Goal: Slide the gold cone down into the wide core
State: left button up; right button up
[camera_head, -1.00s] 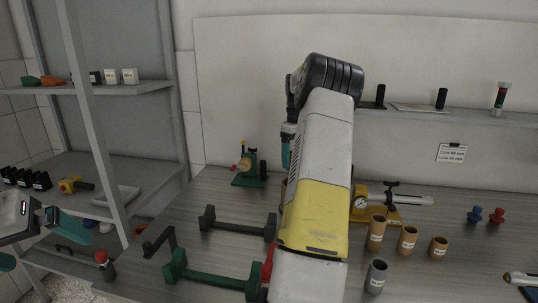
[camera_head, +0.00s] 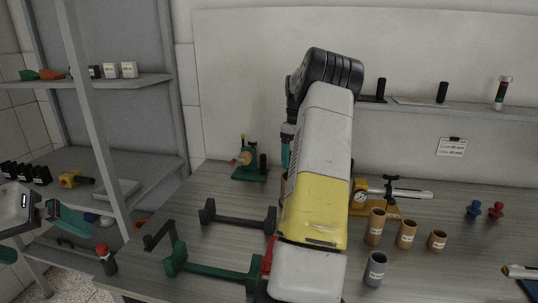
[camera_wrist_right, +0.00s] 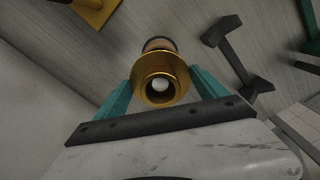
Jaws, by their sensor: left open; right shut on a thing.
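In the right wrist view my right gripper (camera_wrist_right: 161,80) is shut on the gold cone (camera_wrist_right: 158,65), with a teal finger on each side. The cone's round flange and open bore face the camera. Just beyond it a brown tube end (camera_wrist_right: 158,44) shows, in line with the cone; I cannot tell how deep the cone sits in it. In the head view my right arm hides the cone, this tube and the gripper's tips. My left gripper (camera_head: 52,240) is open and empty at the left edge, away from the table.
Three brown tubes (camera_head: 406,234) and a grey tube (camera_head: 375,269) stand right of my right arm. A yellow device with a gauge (camera_head: 361,197) is behind them. A dark stand (camera_head: 240,219) and a green stand (camera_head: 212,272) lie to the left. A shelf rack (camera_head: 120,165) stands further left.

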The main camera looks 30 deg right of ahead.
jog(key=shift+f, duration=2.5)
jog(key=o, duration=1.4)
jog(key=shift+o, duration=0.2)
jog(key=shift+r, duration=3.9)
